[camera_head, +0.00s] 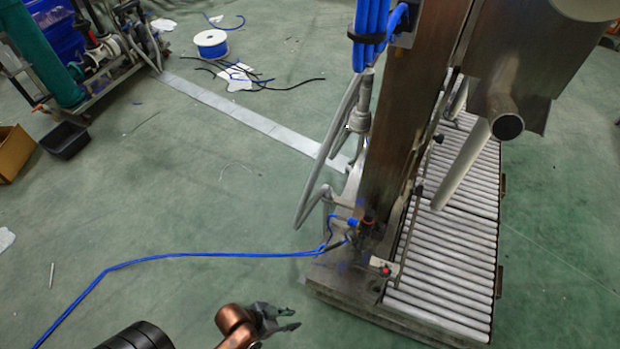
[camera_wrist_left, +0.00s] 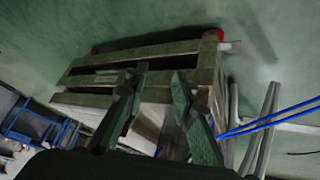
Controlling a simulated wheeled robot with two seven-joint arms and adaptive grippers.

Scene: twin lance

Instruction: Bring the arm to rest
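My left gripper (camera_head: 289,318) shows at the bottom of the head view, on a copper-coloured wrist. It is over the green floor, left of the machine's base and apart from it. In the left wrist view the two dark fingers of the left gripper (camera_wrist_left: 159,74) stand apart with a clear gap, and nothing is held between them. My right gripper is in neither view.
A metal machine (camera_head: 395,130) with a roller conveyor (camera_head: 445,285) stands at right. A blue hose (camera_head: 180,259) crosses the floor. A cable spool (camera_head: 211,43), a black bin (camera_head: 65,140) and a box (camera_head: 12,150) lie farther back. A slatted wooden structure (camera_wrist_left: 185,48) shows beyond the fingers.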

